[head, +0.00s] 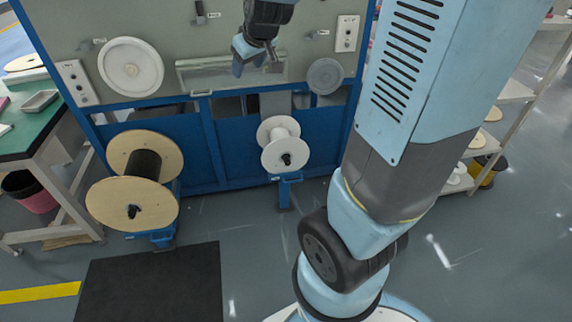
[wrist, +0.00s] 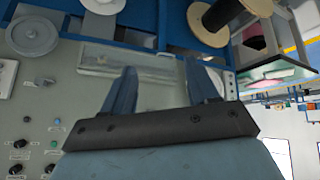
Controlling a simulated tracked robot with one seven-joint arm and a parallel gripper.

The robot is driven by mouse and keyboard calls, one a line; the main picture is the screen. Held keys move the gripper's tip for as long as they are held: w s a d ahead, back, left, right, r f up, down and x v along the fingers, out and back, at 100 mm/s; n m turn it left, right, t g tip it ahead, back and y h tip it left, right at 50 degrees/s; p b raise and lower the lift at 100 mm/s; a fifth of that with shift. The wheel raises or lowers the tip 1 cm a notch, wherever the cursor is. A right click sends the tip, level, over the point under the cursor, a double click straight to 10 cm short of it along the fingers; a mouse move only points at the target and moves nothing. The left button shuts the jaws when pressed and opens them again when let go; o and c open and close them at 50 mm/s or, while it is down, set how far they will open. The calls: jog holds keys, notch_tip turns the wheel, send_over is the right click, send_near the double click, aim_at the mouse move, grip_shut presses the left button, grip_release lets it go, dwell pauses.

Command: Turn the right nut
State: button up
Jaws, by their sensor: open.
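The right nut (head: 286,159) is a small black knob at the hub of the white spool (head: 272,150), on a blue stand low at the machine's front. My gripper (head: 253,60) is above and slightly left of that spool, in front of the grey panel, well apart from the nut. In the wrist view my gripper (wrist: 160,78) shows two blue fingers spread apart with nothing between them. Only part of the white spool (wrist: 103,6) shows at the top edge there, and I cannot make out the nut. Another black nut (head: 133,211) sits on the larger wooden spool.
The wooden spool (head: 105,198) with black cable stands at left. A grey disc (head: 325,76) and a white disc (head: 131,65) are on the panel (head: 215,35). A long clear cover (head: 215,75) lies behind my gripper. A black mat (head: 150,285) covers some floor.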

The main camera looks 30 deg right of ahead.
jog(key=w+d+f+n+t+h, duration=0.15)
jog(key=w+d+f, duration=0.25)
jog(key=w+f, duration=1.05)
jog(key=w+d+f+n+h, duration=0.2)
jog(key=w+d+f+n, duration=0.1)
jog(key=f, duration=0.7)
jog(key=w+d+f+n+h, duration=0.3)
jog(key=d+f, duration=0.1)
jog(key=f, duration=0.5)
jog(key=n+t+h, duration=0.2)
jog(key=n+t, duration=0.2)
jog(key=n, duration=0.3)
send_near(288, 164)
jog(key=w+r, duration=0.5)
jog(key=r, duration=0.4)
jog(key=s+d+f+n+t+y, duration=0.1)
jog(key=s+f+n+t+y, duration=0.3)
jog(key=s+f+n, duration=0.7)
jog(key=shift+n+t+h, duration=0.35)
jog(key=shift+h, duration=0.2)
jog(key=x, duration=1.5)
jog(key=shift+d+f, duration=0.1)
jog(key=shift+f, duration=0.3)
